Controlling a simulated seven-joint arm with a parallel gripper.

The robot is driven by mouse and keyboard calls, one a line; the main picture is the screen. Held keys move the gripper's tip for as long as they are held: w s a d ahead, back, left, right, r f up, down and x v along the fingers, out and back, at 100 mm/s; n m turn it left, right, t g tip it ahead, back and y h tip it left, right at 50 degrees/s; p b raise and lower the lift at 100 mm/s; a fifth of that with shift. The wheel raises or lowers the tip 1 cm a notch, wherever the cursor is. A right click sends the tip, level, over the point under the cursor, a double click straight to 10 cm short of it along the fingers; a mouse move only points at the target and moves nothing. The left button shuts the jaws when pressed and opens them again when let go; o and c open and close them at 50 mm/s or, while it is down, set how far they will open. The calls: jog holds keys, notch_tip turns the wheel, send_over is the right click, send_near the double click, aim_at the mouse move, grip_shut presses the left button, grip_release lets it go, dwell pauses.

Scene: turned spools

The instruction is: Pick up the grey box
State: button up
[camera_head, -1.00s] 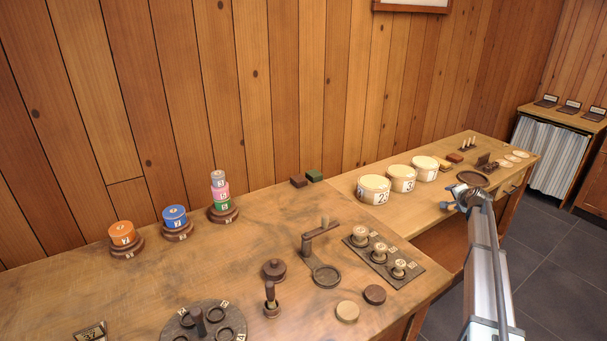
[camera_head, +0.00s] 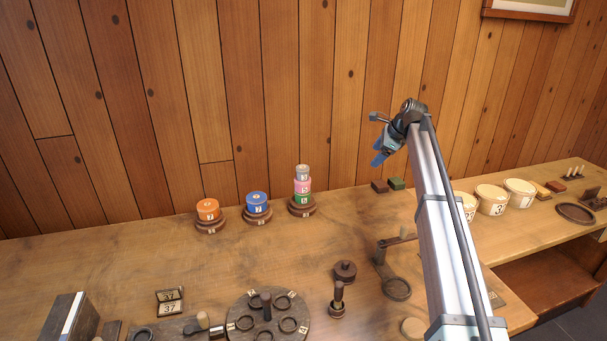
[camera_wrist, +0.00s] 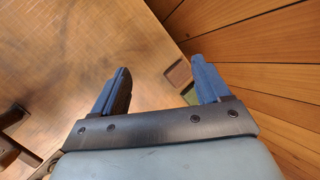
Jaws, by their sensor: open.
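The grey box (camera_head: 302,172) is a small round box with a number label. It sits on top of a pink box (camera_head: 302,186), which rests on a green box (camera_head: 302,198) on a dark turned base (camera_head: 302,210) near the back wall. My gripper (camera_head: 380,138) is raised in the air to the right of this stack and higher than it. Its two blue fingers (camera_wrist: 161,68) are apart with nothing held between them. The grey box is not seen in the wrist view.
An orange box (camera_head: 208,210) and a blue box (camera_head: 257,202) stand on bases left of the stack. Brown (camera_head: 380,186) and green (camera_head: 396,183) blocks lie right of it. The wooden wall (camera_head: 200,90) is close behind. A round holder (camera_head: 240,325), crank (camera_head: 381,262) and cream tubs (camera_head: 491,200) stand elsewhere.

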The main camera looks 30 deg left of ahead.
aim_at(303, 167)
jog(key=s+a+r+m+g+h, duration=0.1)
jog(key=s+a+r+g, duration=0.1)
jog(key=s+a+r, duration=0.4)
jog(key=s+a+r+m+g, duration=0.1)
jog(key=s+a+r, duration=0.2)
jog(key=s+a, duration=0.65)
jog(key=shift+h, duration=0.3)
jog(key=x, duration=0.9)
jog(key=shift+w+a+f, duration=0.1)
jog(key=shift+w+a, duration=0.05)
jog(key=shift+w, duration=0.1)
jog(key=shift+x, duration=2.5)
jog(key=shift+f, duration=0.1)
jog(key=c, duration=1.1)
